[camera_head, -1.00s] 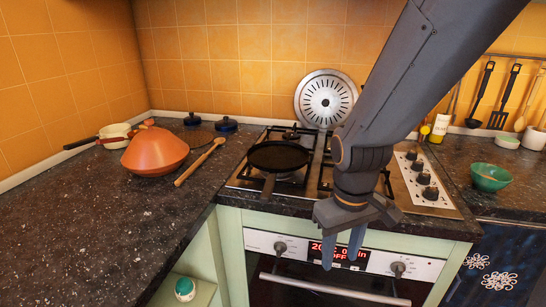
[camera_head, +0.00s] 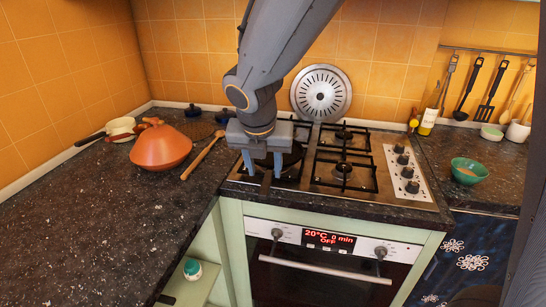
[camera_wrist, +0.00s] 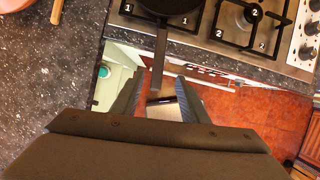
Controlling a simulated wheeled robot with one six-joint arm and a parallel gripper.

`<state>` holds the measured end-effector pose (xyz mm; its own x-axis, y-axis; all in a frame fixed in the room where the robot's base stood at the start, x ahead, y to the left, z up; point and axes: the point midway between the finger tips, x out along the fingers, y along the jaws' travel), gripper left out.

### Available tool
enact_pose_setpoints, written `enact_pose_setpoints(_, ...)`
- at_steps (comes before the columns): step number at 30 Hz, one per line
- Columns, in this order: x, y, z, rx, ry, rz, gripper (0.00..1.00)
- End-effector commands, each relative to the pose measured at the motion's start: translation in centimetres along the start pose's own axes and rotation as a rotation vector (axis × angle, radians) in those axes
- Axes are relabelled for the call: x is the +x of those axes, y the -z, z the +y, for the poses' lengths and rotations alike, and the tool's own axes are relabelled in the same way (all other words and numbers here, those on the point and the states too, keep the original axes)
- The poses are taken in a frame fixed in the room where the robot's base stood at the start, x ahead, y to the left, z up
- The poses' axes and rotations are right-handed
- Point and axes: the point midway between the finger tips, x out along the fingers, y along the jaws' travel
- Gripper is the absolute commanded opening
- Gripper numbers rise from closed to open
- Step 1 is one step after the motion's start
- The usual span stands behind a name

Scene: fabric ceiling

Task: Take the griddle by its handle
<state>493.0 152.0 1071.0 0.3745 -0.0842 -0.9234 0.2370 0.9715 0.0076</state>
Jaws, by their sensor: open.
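The black griddle (camera_wrist: 170,6) sits on the front left burner of the stove, partly hidden behind my gripper in the head view. Its dark handle (camera_wrist: 160,50) points toward the counter's front edge. My gripper (camera_head: 262,170) is open, fingers pointing down, over the handle side of the griddle. In the wrist view, the handle runs down between the two open fingers (camera_wrist: 160,84), with a gap on both sides. The fingers are not closed on it. How far above the handle they are is hard to tell.
An orange tagine-like pot (camera_head: 160,148) and a wooden spoon (camera_head: 202,156) lie left of the stove (camera_head: 345,198). A round metal disc (camera_head: 321,94) leans on the back wall. A green bowl (camera_head: 469,171) stands on the right. The left counter front is clear.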

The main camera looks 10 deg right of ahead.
Motion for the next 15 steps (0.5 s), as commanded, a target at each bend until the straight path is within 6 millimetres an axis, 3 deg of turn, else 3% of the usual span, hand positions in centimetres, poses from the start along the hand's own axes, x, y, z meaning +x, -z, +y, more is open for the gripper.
enact_pose_setpoints(15, 5.2, -0.3, 0.3, -0.007, 0.002, 0.003, 0.41)
